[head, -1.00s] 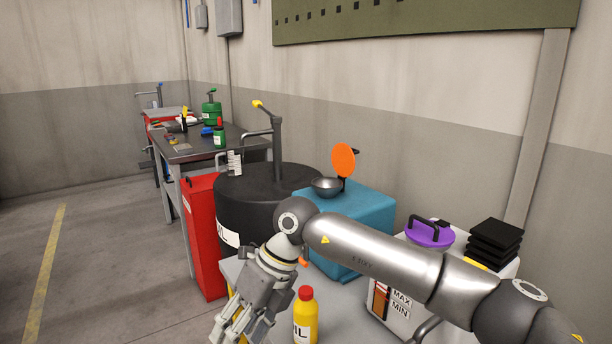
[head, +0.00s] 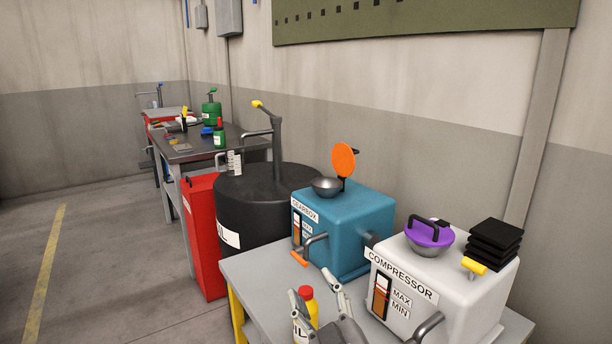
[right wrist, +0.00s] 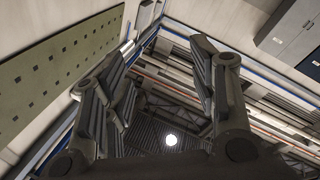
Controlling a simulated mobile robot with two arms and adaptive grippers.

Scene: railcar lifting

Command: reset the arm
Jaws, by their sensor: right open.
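My right gripper (head: 318,298) shows at the bottom of the head view, low at the front of the bench, with its fingers spread and nothing between them. In the right wrist view its open fingers (right wrist: 160,85) point up toward the ceiling and a round lamp. A yellow oil bottle with a red cap (head: 306,312) stands on the bench, partly hidden behind the gripper's fingers. My left gripper is not in view.
The grey bench (head: 262,292) carries a teal gearbox (head: 350,235) with an open orange lid and a white compressor (head: 455,290) with a purple cap (head: 430,234). A black oil drum (head: 262,200), a red cabinet (head: 205,245) and a metal table (head: 200,150) stand left. Floor at left is clear.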

